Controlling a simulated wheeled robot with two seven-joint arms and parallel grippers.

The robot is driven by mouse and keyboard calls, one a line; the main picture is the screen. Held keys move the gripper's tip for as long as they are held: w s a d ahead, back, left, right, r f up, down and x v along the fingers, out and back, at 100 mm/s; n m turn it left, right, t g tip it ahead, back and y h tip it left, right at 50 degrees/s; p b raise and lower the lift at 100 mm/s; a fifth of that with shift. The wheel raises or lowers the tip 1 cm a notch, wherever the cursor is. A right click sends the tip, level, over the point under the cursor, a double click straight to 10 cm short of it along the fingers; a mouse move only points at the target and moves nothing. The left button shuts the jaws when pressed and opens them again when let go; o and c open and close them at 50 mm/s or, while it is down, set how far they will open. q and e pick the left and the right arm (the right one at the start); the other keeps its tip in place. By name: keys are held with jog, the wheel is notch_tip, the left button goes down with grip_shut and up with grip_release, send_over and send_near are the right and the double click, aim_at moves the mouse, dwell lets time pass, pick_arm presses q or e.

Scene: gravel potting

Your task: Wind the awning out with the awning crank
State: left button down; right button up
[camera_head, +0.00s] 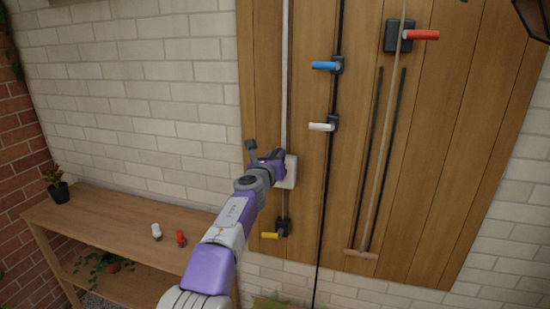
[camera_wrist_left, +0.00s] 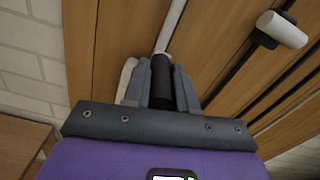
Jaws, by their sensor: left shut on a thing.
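My left gripper (camera_head: 270,160) is at a pale box (camera_head: 291,172) on the wooden panel, at the lower end of a white pipe (camera_head: 286,80). In the left wrist view its two grey fingers (camera_wrist_left: 161,88) are closed around a black cylindrical grip (camera_wrist_left: 162,80). This grip seems to be the handle of the awning crank; the crank's arm is hidden behind it and the gripper. The white pipe (camera_wrist_left: 170,25) runs up behind the grip. I cannot make out the awning in either view. My right gripper is not in view.
The wooden panel (camera_head: 430,160) also carries blue (camera_head: 323,66), white (camera_head: 320,127), red (camera_head: 422,35) and yellow (camera_head: 270,236) handles. Black rods and a wooden T-bar (camera_head: 361,254) hang at right. A wooden shelf (camera_head: 110,220) with a potted plant (camera_head: 58,188) stands at left.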

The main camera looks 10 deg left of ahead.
pick_arm(q)
jog(key=c, duration=0.9)
grip_release()
jog(key=shift+d, duration=0.2)
jog(key=shift+a, duration=0.1)
jog(key=shift+s+a+b, duration=0.1)
jog(key=shift+s+b, duration=0.5)
jog(key=shift+b, duration=0.05)
jog(key=s+a+b, duration=0.1)
jog(key=s+b, duration=0.3)
jog(key=s, duration=0.2)
jog(key=shift+s, duration=0.15)
